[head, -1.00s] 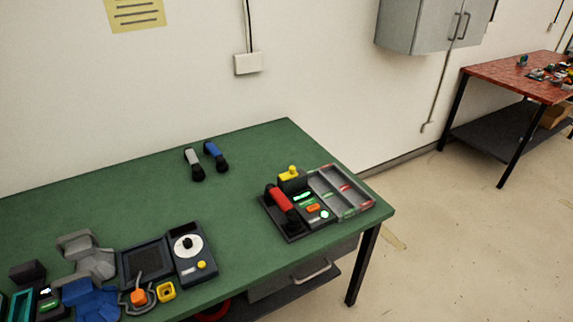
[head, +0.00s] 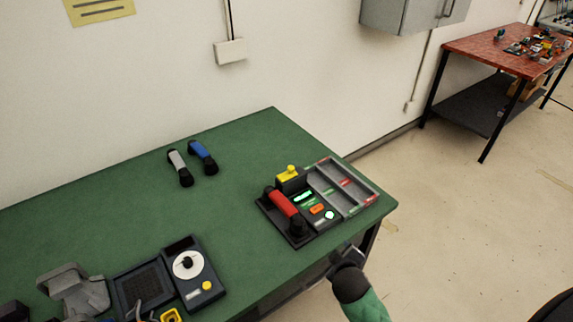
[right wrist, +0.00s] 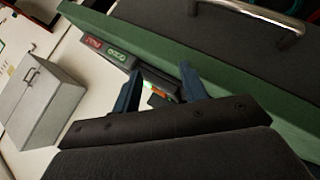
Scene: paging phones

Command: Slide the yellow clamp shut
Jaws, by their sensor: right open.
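A yellow piece (head: 288,170), which looks like the clamp, sits on top of a dark block (head: 290,182) at the back of the phone station (head: 300,241). Whether it is slid open or shut is too small to tell. A red handset (head: 283,204) lies along the station's left side. My right gripper (head: 341,252) is beyond the table's front edge, below and right of the station, apart from it. In the right wrist view, its two fingers (right wrist: 160,72) are spread and empty, with part of the station (right wrist: 155,86) behind them. My left gripper is out of view.
A grey divided tray (head: 343,188) stands right of the station. A grey and a blue handset (head: 203,157) lie farther back. A dial unit (head: 190,273) and other items fill the front left. A drawer handle (right wrist: 250,14) shows in the right wrist view. The green table's (head: 130,205) middle is clear.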

